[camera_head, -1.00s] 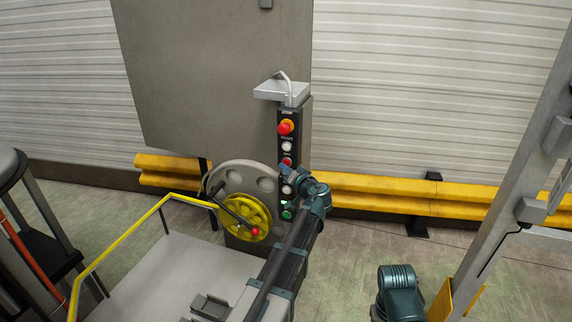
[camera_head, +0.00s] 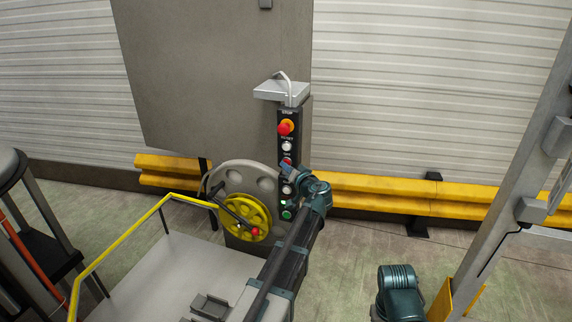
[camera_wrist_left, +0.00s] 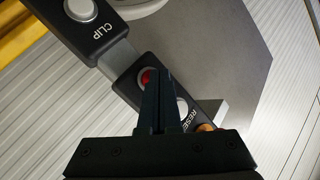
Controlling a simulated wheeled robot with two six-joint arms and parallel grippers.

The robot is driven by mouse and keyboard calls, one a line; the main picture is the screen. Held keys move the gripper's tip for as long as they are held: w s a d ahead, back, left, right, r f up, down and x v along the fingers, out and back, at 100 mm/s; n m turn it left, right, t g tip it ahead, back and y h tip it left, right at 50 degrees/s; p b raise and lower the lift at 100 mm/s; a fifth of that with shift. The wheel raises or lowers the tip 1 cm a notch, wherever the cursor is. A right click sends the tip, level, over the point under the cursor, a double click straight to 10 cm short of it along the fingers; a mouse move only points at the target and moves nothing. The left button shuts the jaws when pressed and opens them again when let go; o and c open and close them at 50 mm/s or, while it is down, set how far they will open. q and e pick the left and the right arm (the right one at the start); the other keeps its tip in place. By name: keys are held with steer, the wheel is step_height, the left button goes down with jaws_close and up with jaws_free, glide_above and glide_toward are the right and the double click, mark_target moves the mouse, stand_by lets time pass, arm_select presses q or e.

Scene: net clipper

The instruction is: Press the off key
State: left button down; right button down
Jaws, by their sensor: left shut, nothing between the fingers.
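The off key is a red button (camera_head: 287,161) on the black control panel (camera_head: 282,213), below a white button. In the left wrist view the red button (camera_wrist_left: 147,77) shows at the fingertips, partly hidden behind them. My left gripper (camera_head: 285,167) is shut and empty, with its tips just in front of the key. I cannot tell whether they touch it. My right gripper is out of view.
The panel also bears a red stop knob (camera_head: 286,127), a white reset button (camera_wrist_left: 183,106), a white clip button (camera_wrist_left: 81,9) and a green button (camera_head: 287,214). A yellow handwheel (camera_head: 246,217) stands left of the panel. A yellow guardrail (camera_head: 375,191) runs behind.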

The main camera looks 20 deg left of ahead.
arm_select(q)
steer(key=shift+w, duration=0.2)
steer(key=shift+s, duration=0.15)
stand_by(0.3)
steer(key=shift+s, duration=0.7)
steer(key=s, duration=0.5)
steer(key=shift+d, duration=0.2)
stand_by(0.6)
